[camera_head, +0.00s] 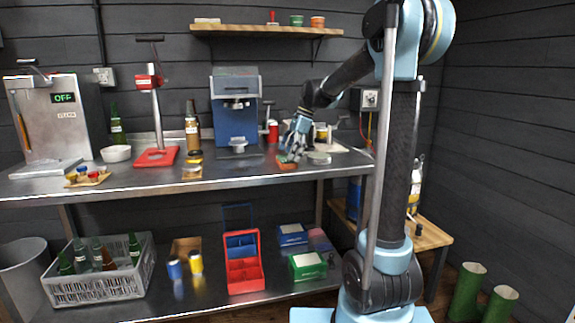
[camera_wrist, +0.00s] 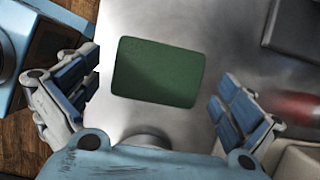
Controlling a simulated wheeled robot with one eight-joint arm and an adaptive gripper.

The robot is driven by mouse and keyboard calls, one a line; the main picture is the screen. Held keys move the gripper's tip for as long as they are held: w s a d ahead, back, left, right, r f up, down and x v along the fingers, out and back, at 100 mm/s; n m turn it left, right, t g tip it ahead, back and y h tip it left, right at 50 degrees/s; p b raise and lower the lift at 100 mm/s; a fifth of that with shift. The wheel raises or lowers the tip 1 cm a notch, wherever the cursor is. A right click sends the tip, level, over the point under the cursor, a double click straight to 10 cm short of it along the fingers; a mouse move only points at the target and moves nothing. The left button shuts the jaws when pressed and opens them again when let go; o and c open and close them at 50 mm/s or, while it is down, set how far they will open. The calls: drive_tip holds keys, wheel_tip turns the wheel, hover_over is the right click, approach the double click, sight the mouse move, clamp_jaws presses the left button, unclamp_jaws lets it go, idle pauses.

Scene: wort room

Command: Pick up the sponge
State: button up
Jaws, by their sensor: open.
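The sponge (camera_wrist: 157,73) shows in the wrist view as a dark green rounded rectangle on the metal counter. My gripper (camera_wrist: 150,98) is open, with one finger to the left of the sponge and one to the right, apart from it on both sides. In the head view my gripper (camera_head: 291,153) is low over the right part of the counter. The sponge (camera_head: 286,163) shows there just below the fingers as a small green and reddish piece, partly hidden by them.
The steel counter (camera_head: 230,177) also bears a blue machine (camera_head: 236,112), a red stand (camera_head: 156,157), a red can (camera_head: 273,131) and a round metal dish (camera_head: 319,158) close right of my gripper. The counter's front edge is near. A wooden shelf (camera_head: 265,31) hangs above.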

drive_tip(key=shift+a+f, duration=0.1)
drive_tip(key=shift+f, duration=0.1)
drive_tip(key=c, duration=0.7)
wheel_tip(320, 180, up, 10)
drive_tip(key=shift+r, duration=0.1)
idle(0.5)
drive_tip(key=shift+s, duration=0.1)
drive_tip(key=shift+c, duration=1.4)
